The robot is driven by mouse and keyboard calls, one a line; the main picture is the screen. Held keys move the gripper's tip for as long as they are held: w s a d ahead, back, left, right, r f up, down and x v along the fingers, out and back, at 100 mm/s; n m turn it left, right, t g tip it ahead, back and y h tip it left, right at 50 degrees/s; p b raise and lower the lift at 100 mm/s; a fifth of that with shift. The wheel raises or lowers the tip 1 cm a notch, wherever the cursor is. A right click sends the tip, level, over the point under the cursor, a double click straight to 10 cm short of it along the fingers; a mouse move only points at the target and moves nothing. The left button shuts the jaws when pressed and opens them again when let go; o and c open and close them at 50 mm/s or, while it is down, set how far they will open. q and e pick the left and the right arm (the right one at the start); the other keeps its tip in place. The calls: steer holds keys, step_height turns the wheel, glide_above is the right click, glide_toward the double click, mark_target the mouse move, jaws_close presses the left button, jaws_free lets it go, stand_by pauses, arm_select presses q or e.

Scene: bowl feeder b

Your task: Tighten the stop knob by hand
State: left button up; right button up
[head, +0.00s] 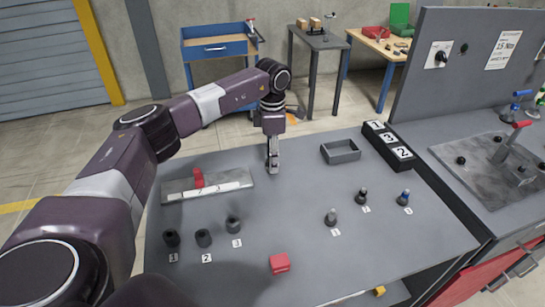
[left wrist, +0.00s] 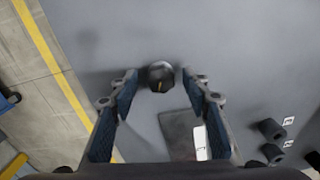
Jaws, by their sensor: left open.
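A dark round knob (left wrist: 161,76) with a short yellow mark shows in the left wrist view, near the gripper's fingertips and slightly above the line between them. In the head view I cannot make this knob out; the gripper seems to cover it. My left gripper (head: 273,164) points down over the table near its back edge, to the right of a grey plate. In the left wrist view the fingers of my left gripper (left wrist: 155,92) are spread with nothing held between them. I cannot tell whether they touch the knob. My right gripper is not in view.
The grey plate (head: 176,191) carries a white scale strip and a red block (head: 198,178). Dark cups (head: 204,238), small pegs (head: 331,217), a red cube (head: 279,263) and a grey tray (head: 340,151) stand on the table. The table's middle is clear.

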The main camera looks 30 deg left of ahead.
arm_select(q)
step_height(320, 180, up, 12)
stand_by(0.6)
stand_by(0.4)
